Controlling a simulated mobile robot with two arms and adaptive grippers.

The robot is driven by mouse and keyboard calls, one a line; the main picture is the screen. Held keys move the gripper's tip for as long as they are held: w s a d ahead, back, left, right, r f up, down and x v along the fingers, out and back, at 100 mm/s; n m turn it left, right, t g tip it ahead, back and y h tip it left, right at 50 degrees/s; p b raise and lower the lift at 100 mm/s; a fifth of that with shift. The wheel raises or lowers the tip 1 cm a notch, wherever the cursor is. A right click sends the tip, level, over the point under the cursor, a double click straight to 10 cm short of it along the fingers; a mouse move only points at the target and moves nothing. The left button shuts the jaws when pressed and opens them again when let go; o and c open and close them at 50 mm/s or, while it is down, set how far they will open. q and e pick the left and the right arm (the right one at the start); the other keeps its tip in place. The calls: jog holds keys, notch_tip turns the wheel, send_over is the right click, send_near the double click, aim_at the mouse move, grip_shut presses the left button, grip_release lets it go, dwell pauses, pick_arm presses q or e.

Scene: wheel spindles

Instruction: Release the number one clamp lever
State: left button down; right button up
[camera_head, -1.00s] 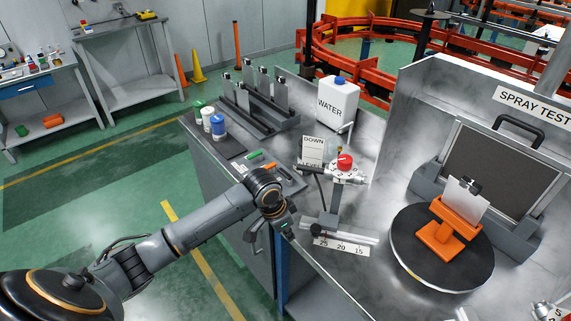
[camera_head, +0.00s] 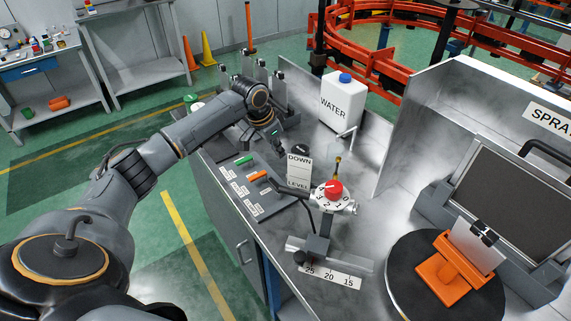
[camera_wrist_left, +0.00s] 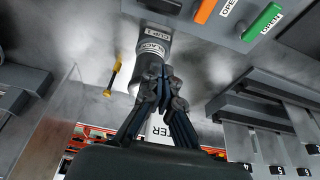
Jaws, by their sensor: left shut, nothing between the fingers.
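My left gripper (camera_head: 277,143) is shut and empty, reaching over the bench behind the lever panel. I cannot read which lever is number one. My right gripper is not in view.
A red knob (camera_head: 330,189) on a numbered dial stands right of the panel, beside a "DOWN/LEVEL" sign (camera_head: 299,171). A white water jug (camera_head: 342,101) stands behind. An orange stand (camera_head: 446,272) sits on a black turntable. Numbered plates (camera_wrist_left: 256,150) stand in a rack.

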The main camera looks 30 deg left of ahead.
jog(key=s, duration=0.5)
pick_arm(q)
jog(key=x, duration=0.1)
jog(key=p+x, duration=0.1)
jog(key=x, duration=0.3)
jog(key=shift+s+d+f, duration=0.1)
jog(key=shift+s+f, duration=0.1)
jog(key=shift+s, duration=0.05)
jog(key=p+x, duration=0.1)
jog(key=x, duration=0.3)
jog(key=shift+w+f, duration=0.1)
jog(key=s+p, duration=0.1)
jog(key=s+a+p, duration=0.1)
jog(key=s, duration=0.1)
jog(key=shift+a, duration=0.2)
jog(key=shift+s+a+p, duration=0.15)
jog(key=shift+s+p, duration=0.2)
jog(key=shift+s, duration=0.1)
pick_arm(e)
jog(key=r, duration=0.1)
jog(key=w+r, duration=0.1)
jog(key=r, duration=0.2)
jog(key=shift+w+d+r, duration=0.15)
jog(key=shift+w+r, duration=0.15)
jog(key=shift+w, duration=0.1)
pick_arm(q)
jog(key=shift+w, duration=0.1)
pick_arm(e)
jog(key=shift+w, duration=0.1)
